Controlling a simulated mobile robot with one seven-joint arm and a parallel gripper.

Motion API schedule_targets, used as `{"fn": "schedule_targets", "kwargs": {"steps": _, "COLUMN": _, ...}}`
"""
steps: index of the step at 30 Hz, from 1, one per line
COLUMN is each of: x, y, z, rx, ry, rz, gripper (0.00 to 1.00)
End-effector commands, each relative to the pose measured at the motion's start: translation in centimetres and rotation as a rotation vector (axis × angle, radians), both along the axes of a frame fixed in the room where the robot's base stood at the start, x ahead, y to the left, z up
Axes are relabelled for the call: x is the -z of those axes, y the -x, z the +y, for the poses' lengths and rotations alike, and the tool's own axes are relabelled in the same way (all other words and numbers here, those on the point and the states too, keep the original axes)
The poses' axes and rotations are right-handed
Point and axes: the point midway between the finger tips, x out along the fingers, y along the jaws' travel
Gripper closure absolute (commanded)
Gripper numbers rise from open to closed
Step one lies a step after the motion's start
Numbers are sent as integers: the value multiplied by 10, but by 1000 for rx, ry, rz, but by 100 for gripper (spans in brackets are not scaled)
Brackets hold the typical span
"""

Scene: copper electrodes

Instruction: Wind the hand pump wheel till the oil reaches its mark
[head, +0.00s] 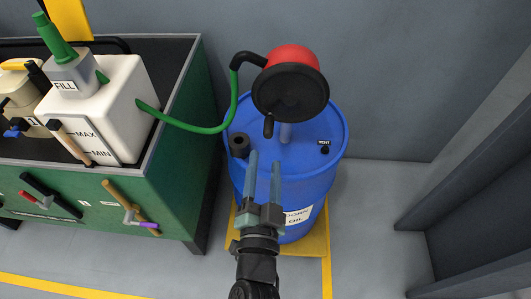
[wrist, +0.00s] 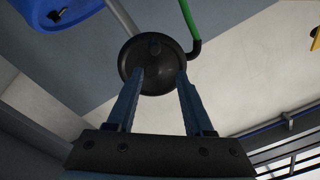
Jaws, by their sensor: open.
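The hand pump wheel (head: 290,93) is a black disc on a red pump body (head: 293,56), above a blue oil drum (head: 318,190). A dark crank handle (head: 268,126) hangs from the wheel's lower left. A green hose (head: 195,128) runs from the pump to a white tank (head: 110,110) marked MAX and MIN; I cannot make out an oil level. My gripper (head: 264,160) is open and empty, below the wheel and in front of the drum. In the wrist view the wheel (wrist: 153,62) shows beyond and between the fingertips (wrist: 160,72), with no clear contact.
The drum top has a dark cap (head: 239,145) and a VENT plug (head: 324,150). Grey floor (head: 365,215) is clear to the right, before a dark frame (head: 465,215).

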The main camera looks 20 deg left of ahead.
Motion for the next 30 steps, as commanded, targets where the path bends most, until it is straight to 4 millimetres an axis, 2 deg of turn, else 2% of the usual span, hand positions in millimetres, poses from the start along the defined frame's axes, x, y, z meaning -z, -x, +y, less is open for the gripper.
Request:
{"fn": "schedule_targets", "kwargs": {"steps": 3, "x": 10, "y": 9, "z": -1, "rx": 3, "ry": -14, "rz": 39, "gripper": 48}}
{"fn": "schedule_targets", "kwargs": {"steps": 8, "x": 13, "y": 4, "z": 0, "rx": 6, "ry": -17, "rz": 42, "gripper": 48}}
{"fn": "schedule_targets", "kwargs": {"steps": 30, "x": 12, "y": -80, "z": 24, "rx": 5, "ry": -17, "rz": 40, "gripper": 48}}
